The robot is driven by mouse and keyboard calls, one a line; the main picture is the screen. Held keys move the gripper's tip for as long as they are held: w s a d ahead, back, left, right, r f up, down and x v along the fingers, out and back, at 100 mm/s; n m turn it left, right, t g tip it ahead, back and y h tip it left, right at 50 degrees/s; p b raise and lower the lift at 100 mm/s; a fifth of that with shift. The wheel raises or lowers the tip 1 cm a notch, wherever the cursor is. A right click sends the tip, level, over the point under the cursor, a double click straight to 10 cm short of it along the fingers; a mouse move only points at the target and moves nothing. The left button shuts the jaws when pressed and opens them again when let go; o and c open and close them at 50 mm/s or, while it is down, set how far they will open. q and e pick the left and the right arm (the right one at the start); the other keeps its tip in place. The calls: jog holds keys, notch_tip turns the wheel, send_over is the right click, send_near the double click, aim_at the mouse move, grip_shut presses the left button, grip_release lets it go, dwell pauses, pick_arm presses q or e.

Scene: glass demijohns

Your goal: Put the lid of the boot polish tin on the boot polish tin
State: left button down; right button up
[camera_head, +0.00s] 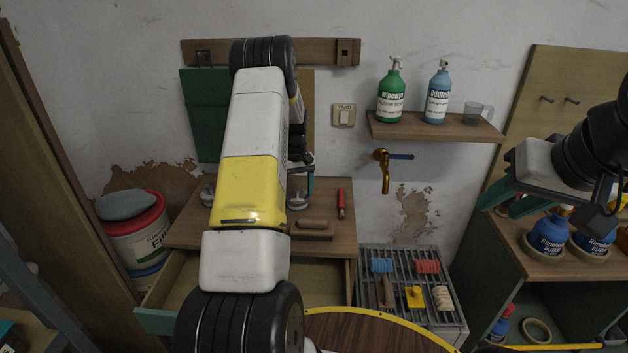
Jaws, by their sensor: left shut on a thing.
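My left arm reaches up through the middle of the view, over the wooden desk (335,240). Its gripper (303,183) is partly hidden behind the arm, with a teal finger showing above the desk top. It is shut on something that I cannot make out. A small round grey metal thing (297,201) is right below it on the desk; another (207,195) is left of the arm. I cannot tell whether either is the boot polish tin or its lid. My right gripper (507,201) is at the right, its teal fingers apart, empty.
A wooden brush (312,229) and a red-handled tool (341,203) lie on the desk. Its drawer (322,291) is pulled out. A slatted rack (392,257) with brushes stands right of it. Bottles stand on a wall shelf (436,130) above a brass tap (383,170).

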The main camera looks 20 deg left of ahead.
pick_arm(q)
jog(key=shift+c, duration=0.6)
grip_release()
jog(key=shift+o, duration=0.6)
jog(key=shift+r, duration=3.5)
jog(key=shift+r, duration=0.1)
